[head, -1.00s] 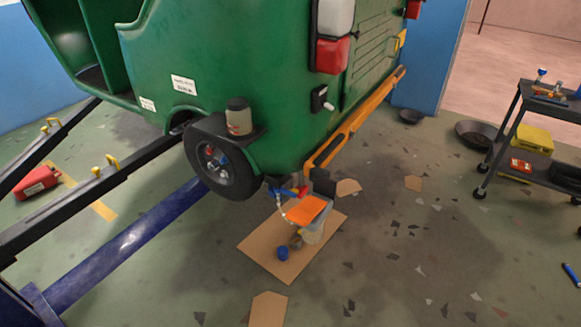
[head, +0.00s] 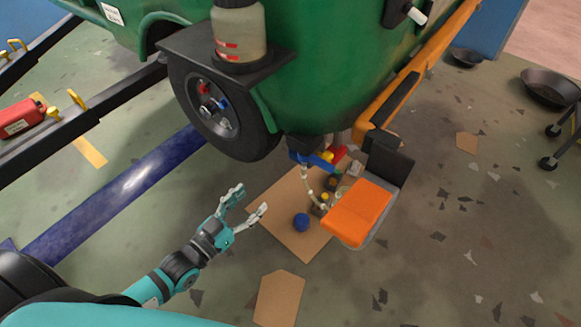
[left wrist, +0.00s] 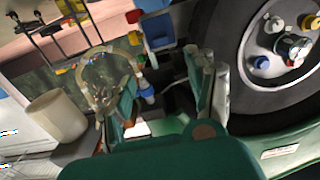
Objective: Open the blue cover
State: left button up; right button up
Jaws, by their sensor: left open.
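Several blue parts show, and I cannot tell for sure which is the cover. A round blue cap (head: 301,222) is at the cardboard under the vehicle's rear. A flat blue piece (head: 318,162) sits next to a red one just under the green body. In the left wrist view, a blue part (left wrist: 147,92) shows between the fingers. My right gripper is not in view.
The green vehicle (head: 310,75) overhangs the space, with a jar (head: 238,32) on its ledge. An orange-topped seat (head: 358,212) stands right of the cardboard (head: 268,200). A blue beam (head: 125,195) and red can (head: 20,118) lie left.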

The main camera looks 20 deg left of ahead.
aim_at(293, 157)
pick_arm(q)
jog(key=shift+b+x, duration=1.25)
jog(key=shift+x, duration=7.35)
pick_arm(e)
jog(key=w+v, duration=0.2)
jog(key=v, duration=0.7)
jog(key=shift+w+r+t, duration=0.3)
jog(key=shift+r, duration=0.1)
pick_arm(q)
jog(key=shift+a, duration=0.1)
grip_shut()
